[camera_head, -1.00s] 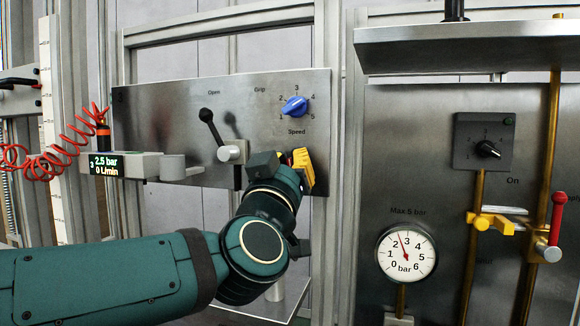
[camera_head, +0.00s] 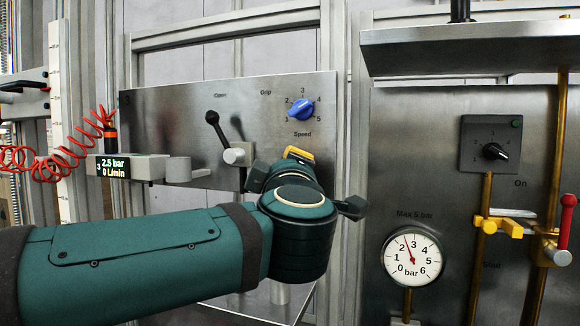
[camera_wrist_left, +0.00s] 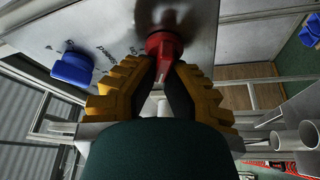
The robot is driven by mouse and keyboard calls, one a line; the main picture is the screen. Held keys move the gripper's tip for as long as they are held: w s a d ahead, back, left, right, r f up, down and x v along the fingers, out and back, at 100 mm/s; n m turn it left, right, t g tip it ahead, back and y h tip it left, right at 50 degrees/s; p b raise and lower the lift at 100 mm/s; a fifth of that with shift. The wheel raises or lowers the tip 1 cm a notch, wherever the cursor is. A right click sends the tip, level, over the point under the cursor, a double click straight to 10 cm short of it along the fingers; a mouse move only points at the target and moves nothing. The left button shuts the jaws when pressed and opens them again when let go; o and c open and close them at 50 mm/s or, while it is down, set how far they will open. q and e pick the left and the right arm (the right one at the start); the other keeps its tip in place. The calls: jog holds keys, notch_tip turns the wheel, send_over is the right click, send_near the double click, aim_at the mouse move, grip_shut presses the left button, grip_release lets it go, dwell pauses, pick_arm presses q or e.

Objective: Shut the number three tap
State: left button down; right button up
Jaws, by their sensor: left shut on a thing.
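In the left wrist view, a red tap handle (camera_wrist_left: 163,46) on the metal panel sits between the yellow finger pads of my left gripper (camera_wrist_left: 165,80). The gripper is shut on this handle. In the head view, my left gripper (camera_head: 298,155) is at the lower right of the panel marked 3 (camera_head: 165,130), below the blue knob. My wrist hides the red handle there, and only a bit of yellow finger shows. The display by the panel (camera_head: 112,165) reads 2.5 bar and 0 L/min. My right gripper is not in view.
The blue knob (camera_head: 300,108) and a black lever (camera_head: 216,128) stick out of the panel close by. To the right are a gauge (camera_head: 409,256), a black dial (camera_head: 494,152) and a red-handled valve (camera_head: 564,225). A coiled red hose (camera_head: 60,162) hangs at left.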

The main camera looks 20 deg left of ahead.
pick_arm(q)
jog(key=n, duration=0.1)
jog(key=n+g, duration=0.1)
jog(key=n, duration=0.2)
jog(key=shift+f+n+g+p, duration=0.3)
jog(key=shift+n+g+p, duration=0.1)
dwell(0.5)
jog(key=c, duration=1)
grip_release()
jog(key=shift+c, duration=0.2)
jog(key=shift+w+d, duration=0.1)
jog(key=shift+w, duration=0.1)
jog(key=shift+s, duration=0.15)
jog(key=v, duration=1.1)
jog(key=shift+s+d+r, duration=0.1)
jog(key=shift+s, duration=0.3)
